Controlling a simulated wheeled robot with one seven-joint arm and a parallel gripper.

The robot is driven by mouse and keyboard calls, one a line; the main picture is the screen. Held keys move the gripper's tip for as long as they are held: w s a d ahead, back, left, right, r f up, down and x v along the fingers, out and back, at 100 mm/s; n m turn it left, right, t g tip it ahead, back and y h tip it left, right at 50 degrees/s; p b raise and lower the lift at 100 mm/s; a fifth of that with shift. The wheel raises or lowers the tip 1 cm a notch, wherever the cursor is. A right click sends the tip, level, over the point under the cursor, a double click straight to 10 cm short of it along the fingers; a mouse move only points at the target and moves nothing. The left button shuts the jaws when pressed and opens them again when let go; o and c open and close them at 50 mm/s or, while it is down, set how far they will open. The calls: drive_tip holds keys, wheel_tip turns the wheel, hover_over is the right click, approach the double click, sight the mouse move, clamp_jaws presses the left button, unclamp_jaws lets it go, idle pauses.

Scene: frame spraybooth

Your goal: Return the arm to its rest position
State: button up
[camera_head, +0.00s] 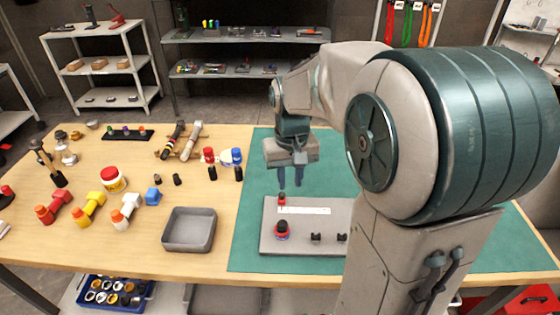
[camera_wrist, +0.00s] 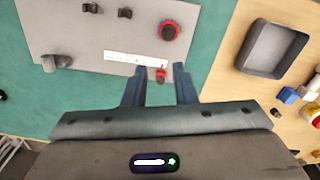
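My gripper (camera_head: 290,182) hangs downward over the green mat (camera_head: 256,195), near the back edge of the grey plate (camera_head: 270,215). The wrist view shows its two dark blue fingers (camera_wrist: 160,78) apart, with nothing held between them. A small red and black piece (camera_head: 282,198) stands at the plate's back edge, just below and in front of the fingertips. It also shows through the finger gap in the wrist view (camera_wrist: 161,76). My arm reaches in from the right and covers the plate's right part in the head view.
The plate carries a white strip (camera_head: 303,210), a red-ringed black knob (camera_head: 281,230) and small black clips (camera_head: 316,238). Shelves (camera_head: 245,68) stand behind the table. The mat's left strip is clear.

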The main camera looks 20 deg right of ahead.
drive_tip(key=s+a+r+t, duration=0.1)
drive_tip(key=s+a+t, duration=0.1)
drive_tip(key=s, duration=1.2)
drive_tip(key=shift+r+n+t, duration=0.3)
drive_tip(key=shift+t, duration=0.4)
drive_tip(key=shift+s, duration=0.1)
